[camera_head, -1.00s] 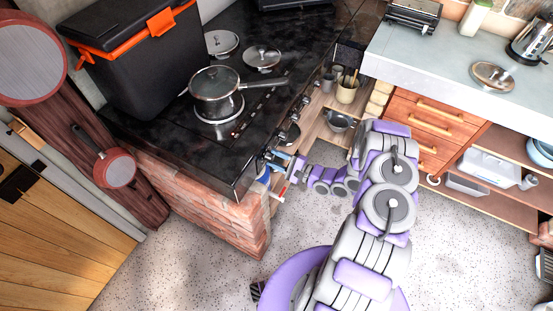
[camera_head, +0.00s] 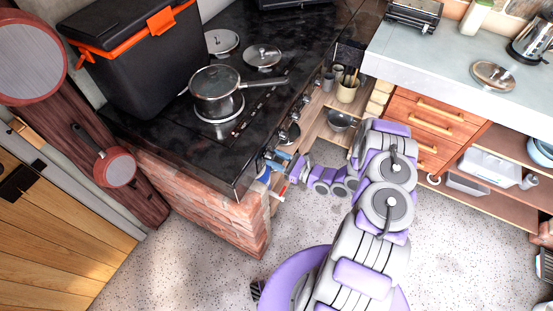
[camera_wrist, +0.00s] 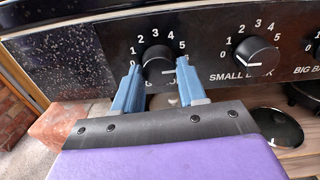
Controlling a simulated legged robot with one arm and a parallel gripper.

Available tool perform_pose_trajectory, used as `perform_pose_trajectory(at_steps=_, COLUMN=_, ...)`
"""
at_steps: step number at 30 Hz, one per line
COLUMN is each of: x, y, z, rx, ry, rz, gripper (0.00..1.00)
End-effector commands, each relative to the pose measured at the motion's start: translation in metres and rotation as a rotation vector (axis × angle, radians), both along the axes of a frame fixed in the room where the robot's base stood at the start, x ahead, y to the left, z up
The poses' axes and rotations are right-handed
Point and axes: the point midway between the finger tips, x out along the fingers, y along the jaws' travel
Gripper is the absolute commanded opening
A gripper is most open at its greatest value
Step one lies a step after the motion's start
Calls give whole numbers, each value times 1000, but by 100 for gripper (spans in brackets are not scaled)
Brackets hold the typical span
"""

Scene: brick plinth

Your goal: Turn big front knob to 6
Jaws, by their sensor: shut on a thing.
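In the wrist view a round black knob (camera_wrist: 158,60) sits on the stove's black front panel, inside a dial with white numbers; 0 to 5 can be read. The head view shows my gripper (camera_head: 272,164) at the near end of the stove front, where the knob is hidden.
The small back knob (camera_wrist: 257,58) is just right, its mark near 0. A pot (camera_head: 214,90) stands on the black stove top (camera_head: 165,128). A brick plinth (camera_head: 215,205) is under the stove's near end. Open floor lies in front of the stove.

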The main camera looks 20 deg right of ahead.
Motion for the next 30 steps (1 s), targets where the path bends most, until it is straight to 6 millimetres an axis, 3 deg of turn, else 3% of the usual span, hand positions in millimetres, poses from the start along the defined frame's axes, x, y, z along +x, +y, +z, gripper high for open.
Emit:
perform_pose_trajectory(at_steps=22, x=0, y=-1, z=-2, rx=57, ry=64, rz=-3, gripper=10)
perform_pose_trajectory(at_steps=23, x=0, y=-1, z=-2, rx=57, ry=64, rz=-3, gripper=44)
perform_pose_trajectory(at_steps=30, x=-1, y=0, z=-1, rx=57, ry=60, rz=-1, gripper=65)
